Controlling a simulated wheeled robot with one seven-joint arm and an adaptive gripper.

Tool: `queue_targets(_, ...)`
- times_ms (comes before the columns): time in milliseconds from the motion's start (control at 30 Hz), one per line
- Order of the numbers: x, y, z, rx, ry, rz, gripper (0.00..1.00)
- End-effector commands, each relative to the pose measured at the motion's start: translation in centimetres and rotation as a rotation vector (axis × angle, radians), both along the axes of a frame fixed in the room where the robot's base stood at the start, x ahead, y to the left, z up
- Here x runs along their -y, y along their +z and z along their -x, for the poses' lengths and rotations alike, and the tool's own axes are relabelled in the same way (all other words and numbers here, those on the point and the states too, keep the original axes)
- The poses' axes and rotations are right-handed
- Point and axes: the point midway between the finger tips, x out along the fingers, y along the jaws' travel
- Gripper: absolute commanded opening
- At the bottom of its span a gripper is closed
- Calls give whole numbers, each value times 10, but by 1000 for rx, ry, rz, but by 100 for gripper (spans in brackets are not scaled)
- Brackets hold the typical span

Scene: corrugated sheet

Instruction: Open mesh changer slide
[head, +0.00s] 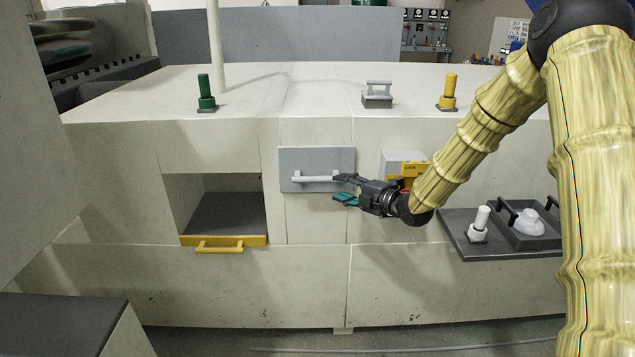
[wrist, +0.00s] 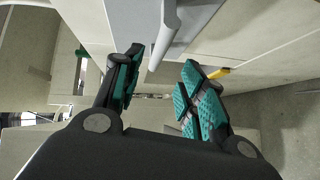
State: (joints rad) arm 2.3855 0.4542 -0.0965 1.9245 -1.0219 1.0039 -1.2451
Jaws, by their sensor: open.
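A grey panel (head: 290,160) with a light horizontal bar handle (head: 312,179) is set on the front of the pale cabinet. It looks like the slide's front, but no label shows. My gripper (head: 340,188) is open at the right end of this handle. In the wrist view the grey handle bar (wrist: 166,35) reaches down between the tips of the two teal-padded fingers (wrist: 160,62). The fingers are apart and not closed on the bar. I cannot tell whether either finger touches it. The panel looks flush with the cabinet front.
Left of the panel is an open recess with a yellow-edged tray (head: 188,241) and yellow handle. A grey box with a yellow lock part (head: 411,169) is behind my wrist. A dark shelf (head: 465,248) with a white knob stands at right. Posts stand on top.

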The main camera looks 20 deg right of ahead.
Motion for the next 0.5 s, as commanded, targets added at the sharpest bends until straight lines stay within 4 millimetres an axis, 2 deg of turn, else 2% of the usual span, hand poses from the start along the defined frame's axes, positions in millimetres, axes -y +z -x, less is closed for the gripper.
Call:
queue_targets(167,-7,0,-13,5,3,4,41)
queue_targets(500,-34,-9,-60,2,3,3,41)
